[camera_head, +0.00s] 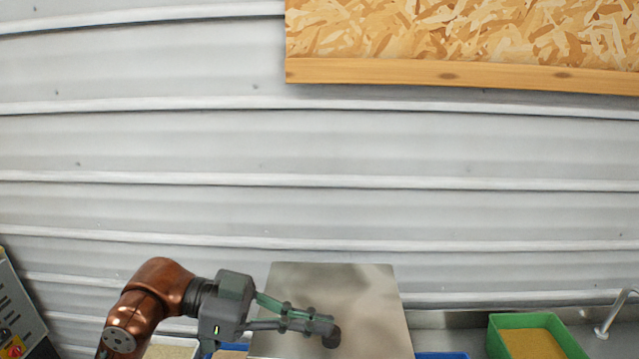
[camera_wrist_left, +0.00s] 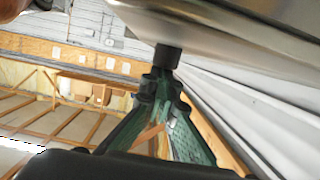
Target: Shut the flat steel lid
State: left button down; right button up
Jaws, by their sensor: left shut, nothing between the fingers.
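The flat steel lid (camera_head: 345,285) stands raised at the bottom middle of the head view, its broad plain face toward me. Its lower part runs out of the picture. My left gripper (camera_head: 328,332) reaches in from the left, in front of the lid's lower half. Its fingers are shut with nothing between them. In the left wrist view the fingertips (camera_wrist_left: 167,58) meet at the edge of a smooth steel surface, the lid (camera_wrist_left: 235,35); they look touching or very close, I cannot tell which. My right gripper is not in view.
A green bin (camera_head: 492,342) of tan grain stands on a steel counter at the right, near a tap (camera_head: 612,315). Blue-rimmed bins show partly at the bottom edge. A control box (camera_head: 15,310) is at far left. A corrugated wall (camera_head: 200,150) closes the back.

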pick_arm(q)
jog(key=shift+s+f, duration=0.1)
jog(key=shift+f, duration=0.25)
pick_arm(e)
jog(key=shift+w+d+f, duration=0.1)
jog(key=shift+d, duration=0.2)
